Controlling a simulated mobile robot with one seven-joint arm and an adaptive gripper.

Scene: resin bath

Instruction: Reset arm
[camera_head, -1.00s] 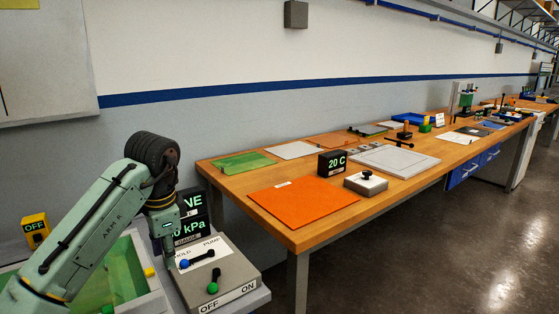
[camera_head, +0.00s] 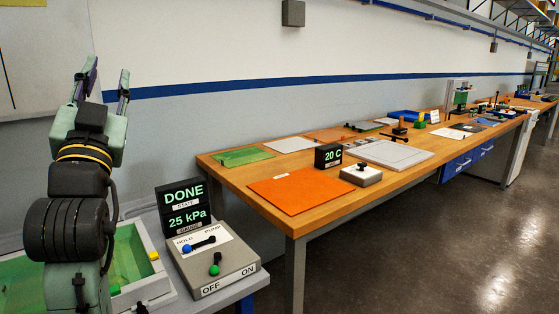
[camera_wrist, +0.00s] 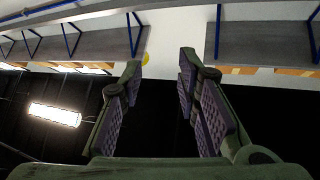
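My gripper (camera_head: 105,88) is raised at the left of the head view, above the green-floored bath, with its fingers pointing up. In the wrist view my gripper (camera_wrist: 160,95) has its two purple-padded fingers apart with nothing between them. Beyond them the wrist view shows the ceiling, a lamp and shelf undersides. My arm covers part of the bath (camera_head: 150,262).
A grey control box (camera_head: 230,265) with a blue-knobbed lever (camera_head: 198,245) and a green-knobbed lever (camera_head: 215,265) stands right of the bath. A display (camera_head: 184,207) reads DONE and 25 kPa. A long wooden bench (camera_head: 300,228) with an orange sheet (camera_head: 300,192) extends right.

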